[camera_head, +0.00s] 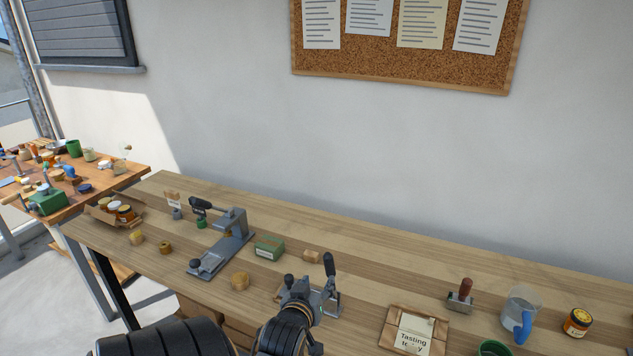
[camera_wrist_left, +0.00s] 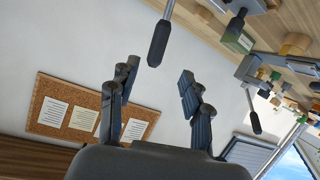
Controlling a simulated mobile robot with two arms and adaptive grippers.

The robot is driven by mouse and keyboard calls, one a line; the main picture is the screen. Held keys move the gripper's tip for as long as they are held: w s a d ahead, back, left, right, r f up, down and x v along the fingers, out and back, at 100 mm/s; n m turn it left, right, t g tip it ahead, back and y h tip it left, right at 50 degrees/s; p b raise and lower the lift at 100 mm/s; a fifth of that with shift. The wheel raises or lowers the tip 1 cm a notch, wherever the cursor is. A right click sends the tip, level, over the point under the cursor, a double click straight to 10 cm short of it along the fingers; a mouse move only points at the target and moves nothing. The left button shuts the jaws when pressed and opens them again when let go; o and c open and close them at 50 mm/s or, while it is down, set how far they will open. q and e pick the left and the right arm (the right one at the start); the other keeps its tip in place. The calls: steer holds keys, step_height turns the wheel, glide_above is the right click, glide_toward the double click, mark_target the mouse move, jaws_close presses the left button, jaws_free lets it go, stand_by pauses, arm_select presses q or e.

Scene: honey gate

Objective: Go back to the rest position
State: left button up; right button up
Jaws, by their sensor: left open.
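My left gripper (camera_head: 294,281) is low over the wooden workbench (camera_head: 380,262), just left of a toggle clamp with an upright black lever (camera_head: 329,266). In the left wrist view my left gripper (camera_wrist_left: 157,84) has its two dark fingers spread wide with nothing between them. The clamp's black handle (camera_wrist_left: 158,43) shows beyond the fingers there; I cannot tell how close it is. My arm and gripper hide part of the clamp's base. My right gripper is in neither view.
A tasting sign (camera_head: 414,335), a stamp (camera_head: 461,295), a jug (camera_head: 521,312) and a honey jar (camera_head: 577,322) stand right. The wall is behind.

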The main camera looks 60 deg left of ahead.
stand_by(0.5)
arm_select(q)
steer(key=d+f+m+g+h, duration=0.1)
steer(key=d+f+m+h, duration=0.2)
steer(key=d, duration=0.5)
steer(key=d+f+m+g+h, duration=0.1)
steer(key=d+f+m+h, duration=0.15)
steer(key=d, duration=0.55)
steer(key=s+d+f+m+g+h, duration=0.2)
steer(key=s+d+m+g, duration=0.1)
steer(key=s+d, duration=0.35)
steer(key=s+d+f+m+g+h, duration=0.1)
steer(key=s+d+f+m+g, duration=0.2)
steer(key=s+d, duration=0.35)
steer(key=s+f+b+x, duration=0.1)
steer(key=s+x, duration=0.2)
steer(key=x, duration=1)
steer(key=s+f+b+x, duration=0.1)
steer(key=s+x, duration=0.2)
steer(key=x, duration=1.1)
steer(key=s+a+f+m+g+b, duration=0.1)
steer(key=s+a+f+b, duration=0.1)
steer(key=s+f, duration=1.5)
steer(key=shift+s+a+g, duration=0.4)
steer(key=shift+s, duration=0.05)
